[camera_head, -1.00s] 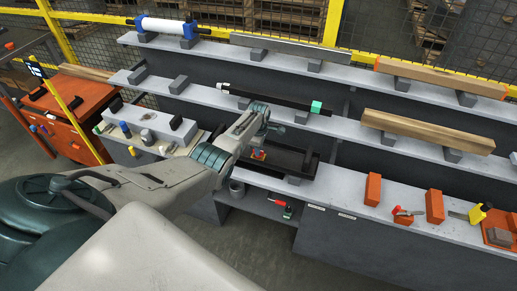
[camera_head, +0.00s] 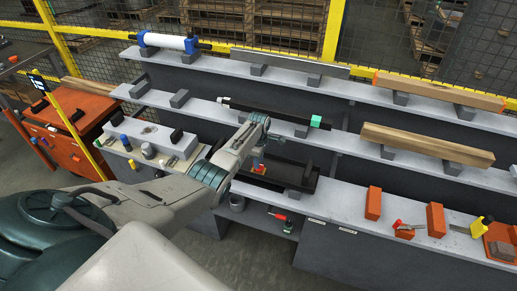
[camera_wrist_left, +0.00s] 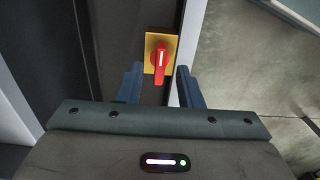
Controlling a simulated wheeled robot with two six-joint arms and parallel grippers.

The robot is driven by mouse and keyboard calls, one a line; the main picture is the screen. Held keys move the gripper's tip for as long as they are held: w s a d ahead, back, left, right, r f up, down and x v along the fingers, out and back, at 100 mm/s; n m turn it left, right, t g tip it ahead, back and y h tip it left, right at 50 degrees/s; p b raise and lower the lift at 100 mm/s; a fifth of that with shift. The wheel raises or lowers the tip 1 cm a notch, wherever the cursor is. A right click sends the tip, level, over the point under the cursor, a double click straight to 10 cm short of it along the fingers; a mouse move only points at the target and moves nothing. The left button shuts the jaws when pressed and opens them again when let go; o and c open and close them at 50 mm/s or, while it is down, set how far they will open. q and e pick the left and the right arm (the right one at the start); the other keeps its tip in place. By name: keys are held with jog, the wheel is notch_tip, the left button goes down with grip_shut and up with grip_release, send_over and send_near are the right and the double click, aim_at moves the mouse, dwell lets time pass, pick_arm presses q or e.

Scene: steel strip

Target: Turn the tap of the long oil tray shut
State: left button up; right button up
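The long oil tray (camera_head: 290,174) is a dark, narrow trough on the lower shelf, partly hidden by my left arm. Its tap shows small and red on a yellow plate at the tray's left part in the head view (camera_head: 258,169). In the left wrist view the red tap handle (camera_wrist_left: 160,60) has a white line and points down the picture, on its yellow plate (camera_wrist_left: 150,42). My left gripper (camera_wrist_left: 159,70) is open, one finger on each side of the handle's lower end, with gaps visible. Whether its fingertips reach handle depth is unclear. My right gripper is not in view.
Orange blocks (camera_head: 373,203) stand to the right.

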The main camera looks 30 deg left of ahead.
pick_arm(q)
notch_tip(320, 180, up, 9)
jog(key=b, duration=0.1)
jog(key=shift+f, duration=0.15)
dwell(0.5)
